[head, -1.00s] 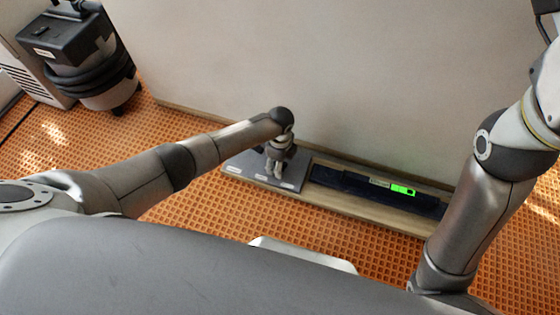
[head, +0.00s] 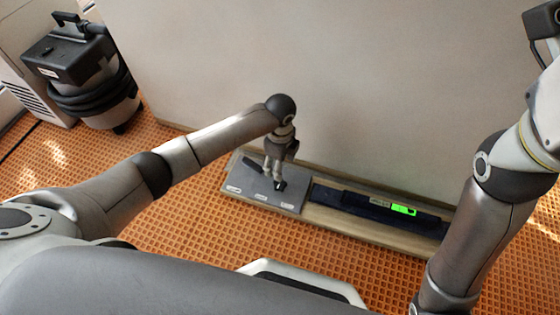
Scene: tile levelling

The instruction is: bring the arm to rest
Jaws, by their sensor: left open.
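My left arm (head: 205,147) reaches in from the left. My right arm (head: 490,205) stands at the right edge, and its gripper is out of the picture.
The plate lies on a wooden board (head: 330,222) at the foot of a pale wall (head: 330,80). A dark level with a green display (head: 403,209) lies to its right. Orange grid flooring (head: 190,225) is clear in front. A black-and-grey vacuum (head: 90,80) stands back left.

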